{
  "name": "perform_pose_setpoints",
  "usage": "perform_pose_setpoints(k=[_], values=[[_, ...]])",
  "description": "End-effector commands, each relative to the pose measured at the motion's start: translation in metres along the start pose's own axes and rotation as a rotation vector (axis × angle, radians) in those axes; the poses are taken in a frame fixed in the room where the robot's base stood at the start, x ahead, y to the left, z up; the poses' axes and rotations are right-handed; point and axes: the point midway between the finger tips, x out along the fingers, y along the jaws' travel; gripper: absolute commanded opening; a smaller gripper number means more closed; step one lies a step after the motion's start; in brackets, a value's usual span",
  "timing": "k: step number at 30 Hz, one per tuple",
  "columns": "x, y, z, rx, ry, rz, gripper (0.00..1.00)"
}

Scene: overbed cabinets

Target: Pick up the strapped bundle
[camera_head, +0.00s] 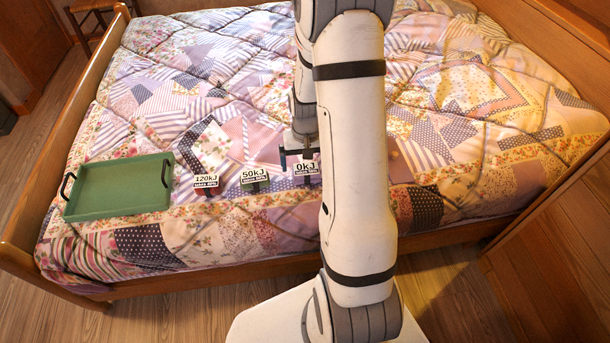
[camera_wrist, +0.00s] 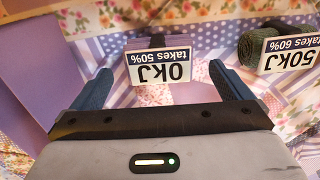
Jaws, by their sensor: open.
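The strapped bundle seems to be the small item behind the white "0kJ takes 50%" card (camera_wrist: 158,67) in the wrist view. A dark strap (camera_wrist: 157,41) shows just above the card, and the card hides most of the item. In the head view the "0kJ" card (camera_head: 306,168) stands on the quilt beside my arm. My gripper (camera_wrist: 160,74) is open and empty, with one finger at each side of the card in the picture. I cannot tell how high it is above the bundle. In the head view my gripper (camera_head: 298,158) is partly hidden by the arm.
A green rolled item (camera_wrist: 262,42) with a "50kJ" card lies beside it; a red item with a "120kJ" card (camera_head: 206,181) is farther left. A green tray (camera_head: 120,188) with dark handles is at the bed's left. The quilt is padded and uneven; wooden boards edge the bed.

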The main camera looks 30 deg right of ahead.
Motion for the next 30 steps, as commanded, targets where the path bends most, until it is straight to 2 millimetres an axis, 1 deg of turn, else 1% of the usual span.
perform_pose_setpoints(k=[1,4,7,12,14,30], values=[[0.013,0.001,0.002,0.0,-0.004,0.0,0.98],[0.027,0.001,0.002,0.0,-0.003,0.0,0.98],[0.031,0.0,0.002,0.0,-0.001,0.0,0.98],[0.03,0.0,0.001,0.0,0.0,0.0,0.98],[0.03,0.0,0.001,0.0,0.0,0.0,0.94],[0.029,0.001,0.001,0.0,-0.001,0.0,0.5]])
